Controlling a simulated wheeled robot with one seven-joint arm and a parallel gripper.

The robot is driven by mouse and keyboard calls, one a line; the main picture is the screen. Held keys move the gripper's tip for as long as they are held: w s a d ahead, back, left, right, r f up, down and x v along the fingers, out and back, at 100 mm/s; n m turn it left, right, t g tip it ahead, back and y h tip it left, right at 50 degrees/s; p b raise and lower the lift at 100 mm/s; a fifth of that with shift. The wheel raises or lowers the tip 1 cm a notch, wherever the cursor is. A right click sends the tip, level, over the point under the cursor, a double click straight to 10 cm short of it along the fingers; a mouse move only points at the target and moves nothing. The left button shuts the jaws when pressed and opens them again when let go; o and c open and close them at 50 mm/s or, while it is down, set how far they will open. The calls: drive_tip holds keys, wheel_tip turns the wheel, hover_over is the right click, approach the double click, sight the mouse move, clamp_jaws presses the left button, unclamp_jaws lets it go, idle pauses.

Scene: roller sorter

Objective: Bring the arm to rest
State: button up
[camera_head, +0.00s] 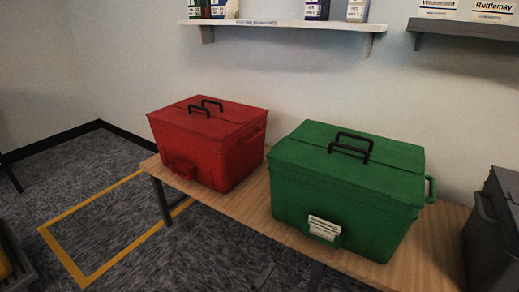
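My gripper and arm do not show in the head view, so their pose and what the gripper holds cannot be seen. A red lidded box (205,145) with black lid handles stands on the left part of a wooden table (256,212). A green lidded box (335,195) with black lid handles stands to its right on the same table, with a white label on its front. Both lids look closed.
A dark grey box (493,230) is cut off at the right edge. Wall shelves (285,24) hold bottles and labelled boxes above the table. Yellow tape (70,262) marks the carpet at left. A dark object (14,255) is cut off at lower left.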

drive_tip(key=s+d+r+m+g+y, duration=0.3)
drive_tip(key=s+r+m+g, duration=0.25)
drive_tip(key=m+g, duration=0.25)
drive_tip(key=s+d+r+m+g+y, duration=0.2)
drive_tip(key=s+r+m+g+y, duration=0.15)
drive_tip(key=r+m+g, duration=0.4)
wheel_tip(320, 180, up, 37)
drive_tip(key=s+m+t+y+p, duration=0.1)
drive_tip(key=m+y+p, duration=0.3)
drive_tip(key=p, duration=2.6)
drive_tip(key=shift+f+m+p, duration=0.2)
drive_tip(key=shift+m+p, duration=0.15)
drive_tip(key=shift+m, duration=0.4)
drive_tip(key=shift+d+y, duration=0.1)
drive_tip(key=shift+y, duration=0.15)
